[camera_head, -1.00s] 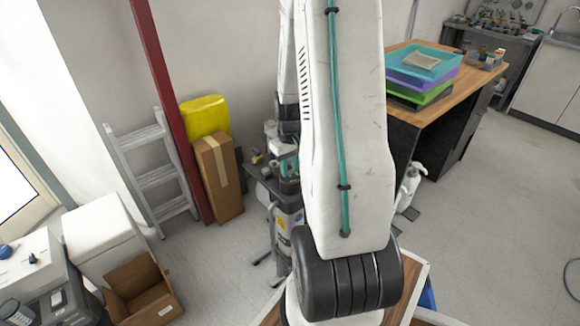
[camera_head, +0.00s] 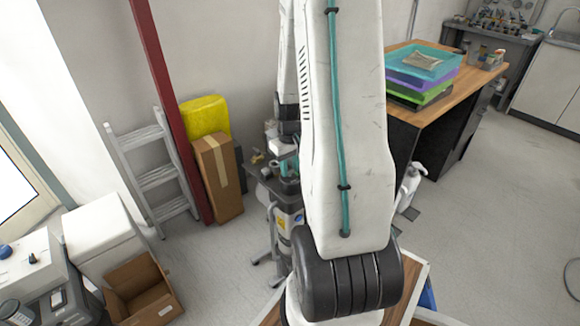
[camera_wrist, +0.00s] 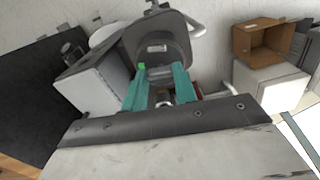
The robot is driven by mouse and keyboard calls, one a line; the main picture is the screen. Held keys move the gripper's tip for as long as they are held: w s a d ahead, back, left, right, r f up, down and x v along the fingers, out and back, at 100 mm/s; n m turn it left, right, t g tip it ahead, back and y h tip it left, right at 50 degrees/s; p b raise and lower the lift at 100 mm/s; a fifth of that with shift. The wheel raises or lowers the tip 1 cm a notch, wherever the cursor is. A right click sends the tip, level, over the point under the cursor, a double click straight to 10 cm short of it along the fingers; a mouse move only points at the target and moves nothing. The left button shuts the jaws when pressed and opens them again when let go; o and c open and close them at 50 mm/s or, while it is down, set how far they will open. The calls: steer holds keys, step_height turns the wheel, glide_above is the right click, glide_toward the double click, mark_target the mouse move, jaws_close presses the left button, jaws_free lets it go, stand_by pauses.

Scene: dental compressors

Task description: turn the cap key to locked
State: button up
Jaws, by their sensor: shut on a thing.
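In the wrist view my gripper (camera_wrist: 160,70) reaches forward with its two teal fingers close together at a dark grey rounded housing (camera_wrist: 157,42) with a small pale label. The fingers are shut on a small grey part between their tips, which I take to be the cap key (camera_wrist: 160,73). The fingers hide most of it, so I cannot tell which way it is turned. In the head view my arm covers most of the equipment stand (camera_head: 287,218) and the gripper's tips.
A white box-shaped unit (camera_wrist: 92,84) stands just left of the fingers. A white curved handle (camera_wrist: 195,25) lies to the right of the housing. An open cardboard box (camera_head: 141,289), a ladder (camera_head: 158,180) and a wooden desk (camera_head: 462,90) stand farther off.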

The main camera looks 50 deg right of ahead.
mark_target(290, 170)
steer(key=o, duration=1)
steer(key=shift+r, duration=3.95)
